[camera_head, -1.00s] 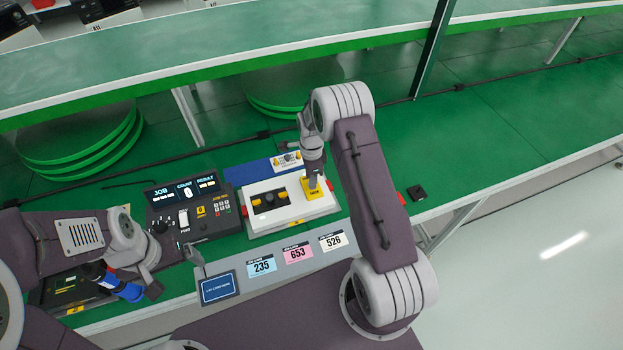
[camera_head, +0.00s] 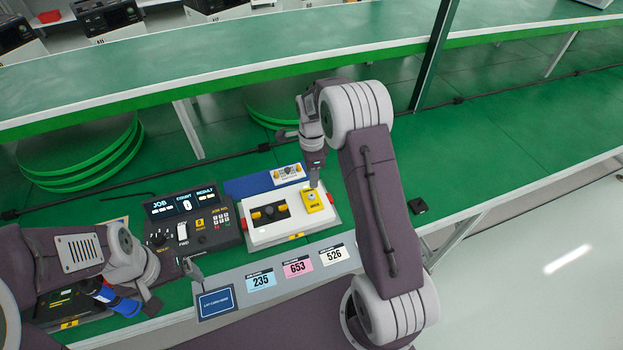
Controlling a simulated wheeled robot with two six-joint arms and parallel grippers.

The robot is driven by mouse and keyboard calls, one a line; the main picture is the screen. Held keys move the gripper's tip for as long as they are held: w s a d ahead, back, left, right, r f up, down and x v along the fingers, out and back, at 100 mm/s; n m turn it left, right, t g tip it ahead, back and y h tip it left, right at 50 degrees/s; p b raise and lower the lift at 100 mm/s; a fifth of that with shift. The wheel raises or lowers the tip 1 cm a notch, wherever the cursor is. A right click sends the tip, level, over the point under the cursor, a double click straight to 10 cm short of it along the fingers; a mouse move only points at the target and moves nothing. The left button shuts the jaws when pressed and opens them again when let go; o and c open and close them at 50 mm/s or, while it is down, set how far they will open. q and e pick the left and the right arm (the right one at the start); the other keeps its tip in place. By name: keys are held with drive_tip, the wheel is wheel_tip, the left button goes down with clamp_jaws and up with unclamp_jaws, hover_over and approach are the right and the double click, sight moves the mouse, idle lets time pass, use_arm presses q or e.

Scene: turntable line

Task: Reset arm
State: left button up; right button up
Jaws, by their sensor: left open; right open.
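My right gripper (camera_head: 314,184) points down just above a yellow block (camera_head: 313,201) with a round button on the white-topped fixture (camera_head: 277,232). It looks clear of the block and holds nothing that I can see; its jaw gap is too small to make out. My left gripper (camera_head: 174,287) is at the lower left, beside the black control box, with its fingers spread and nothing between them. My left forearm partly hides a blue cylinder (camera_head: 118,303) there.
The control box (camera_head: 190,240) reads JOB, COUNT and RESULT. Cards numbered 235 (camera_head: 261,280), 653 (camera_head: 297,268) and 526 (camera_head: 331,255) lie along the front ledge. A raised green shelf runs behind.

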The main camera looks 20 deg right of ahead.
idle(0.3)
drive_tip(key=s+a+r+n+t, duration=0.1)
drive_tip(key=s+a+r+n, duration=0.35)
drive_tip(key=s+r, duration=0.35)
drive_tip(key=s+a+f+n, duration=0.1)
drive_tip(key=s+f+n, duration=0.2)
drive_tip(key=s+n, duration=0.9)
drive_tip(key=n, duration=0.3)
drive_tip(key=shift+s+a+f, duration=0.15)
